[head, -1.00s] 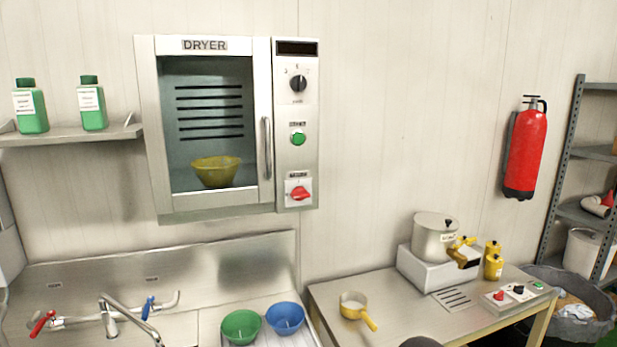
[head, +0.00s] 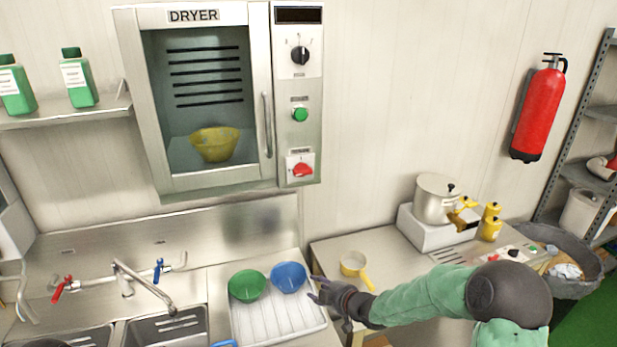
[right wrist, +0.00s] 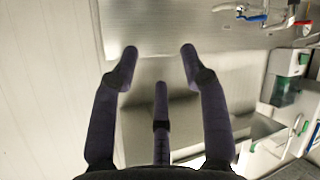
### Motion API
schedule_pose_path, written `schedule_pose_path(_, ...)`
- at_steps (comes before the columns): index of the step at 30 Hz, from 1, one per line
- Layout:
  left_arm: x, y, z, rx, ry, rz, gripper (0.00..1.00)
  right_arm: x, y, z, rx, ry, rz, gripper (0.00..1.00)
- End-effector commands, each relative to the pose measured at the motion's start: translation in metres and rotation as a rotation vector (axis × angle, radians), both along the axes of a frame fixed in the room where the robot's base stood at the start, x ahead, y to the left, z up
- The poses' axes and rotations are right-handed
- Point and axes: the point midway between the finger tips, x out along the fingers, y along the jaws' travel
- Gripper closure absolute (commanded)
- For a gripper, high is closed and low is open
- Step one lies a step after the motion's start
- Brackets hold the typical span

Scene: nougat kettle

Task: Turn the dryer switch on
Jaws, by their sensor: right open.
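The dryer (head: 127,60) hangs on the wall with its glass door shut and a yellow bowl (head: 214,146) inside. Its control panel at the right has a dark display, a black knob (head: 300,54), a round green button (head: 299,114) and a red rotary switch (head: 302,169). The red switch's handle lies roughly level. My right gripper (head: 316,291) is open and empty, below the dryer panel and beside the blue bowl. In the right wrist view its dark fingers (right wrist: 159,60) are spread, with nothing between them. My left gripper is not in view.
Green (head: 247,285) and blue (head: 289,277) bowls sit on the drainboard (head: 270,325) beside the sink. A yellow pan (head: 353,265) and steel pot (head: 436,200) are on the right table. Green bottles (head: 78,78) stand on the left shelf.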

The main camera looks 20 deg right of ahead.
Motion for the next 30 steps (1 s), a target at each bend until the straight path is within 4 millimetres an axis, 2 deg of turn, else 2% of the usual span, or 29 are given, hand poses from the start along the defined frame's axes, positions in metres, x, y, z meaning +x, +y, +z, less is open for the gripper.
schedule_pose_path(1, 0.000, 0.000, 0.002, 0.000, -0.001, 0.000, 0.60, 0.011, -0.008, 0.040, -0.069, -0.101, 0.036, 0.55)
schedule_pose_path(6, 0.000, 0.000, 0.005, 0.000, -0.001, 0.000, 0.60, 0.026, -0.025, 0.160, -0.335, -0.406, 0.162, 0.55)
schedule_pose_path(9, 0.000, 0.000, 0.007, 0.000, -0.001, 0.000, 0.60, 0.023, -0.032, 0.223, -0.494, -0.560, 0.218, 0.55)
schedule_pose_path(13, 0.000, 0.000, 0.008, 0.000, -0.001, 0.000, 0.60, 0.014, -0.038, 0.283, -0.663, -0.703, 0.267, 0.55)
schedule_pose_path(15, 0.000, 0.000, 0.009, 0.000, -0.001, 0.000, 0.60, 0.009, -0.039, 0.303, -0.725, -0.750, 0.283, 0.55)
schedule_pose_path(18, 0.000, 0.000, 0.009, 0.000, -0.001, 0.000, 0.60, 0.004, -0.040, 0.319, -0.778, -0.789, 0.296, 0.55)
schedule_pose_path(23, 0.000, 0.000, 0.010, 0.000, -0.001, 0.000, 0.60, 0.010, -0.037, 0.323, -0.793, -0.801, 0.303, 0.55)
schedule_pose_path(30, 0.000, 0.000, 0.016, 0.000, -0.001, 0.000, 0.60, 0.045, -0.020, 0.323, -0.790, -0.800, 0.304, 0.55)
